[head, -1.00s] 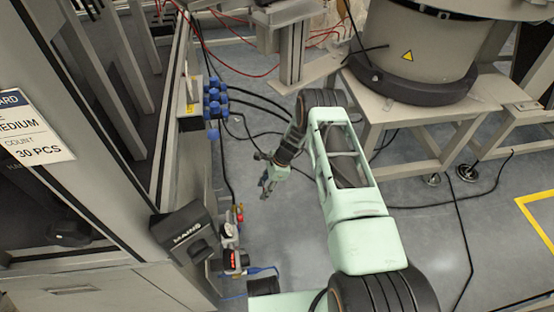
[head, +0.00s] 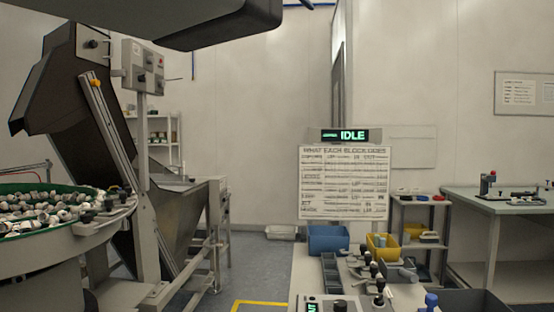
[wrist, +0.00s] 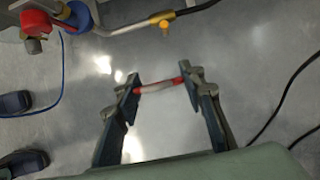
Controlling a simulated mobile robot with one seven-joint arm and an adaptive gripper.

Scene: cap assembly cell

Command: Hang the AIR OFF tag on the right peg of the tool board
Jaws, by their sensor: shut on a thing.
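My gripper (wrist: 158,82) shows in the wrist view with its two dark fingers closed on the ends of a thin red and white piece (wrist: 157,87). The piece spans the gap between the fingertips and looks edge-on. I take it for the AIR OFF tag, but no lettering can be read. It is held in the air above the grey floor. My gripper is not in the head view now. I cannot make out the tool board or its right peg in either current view.
In the wrist view, a red-knobbed valve (wrist: 35,22) and a brass fitting (wrist: 165,20) lie near the top; a black cable (wrist: 285,100) runs at right. The head view shows a bowl of caps (head: 50,215), a lettered board (head: 345,182) and a workbench (head: 500,205).

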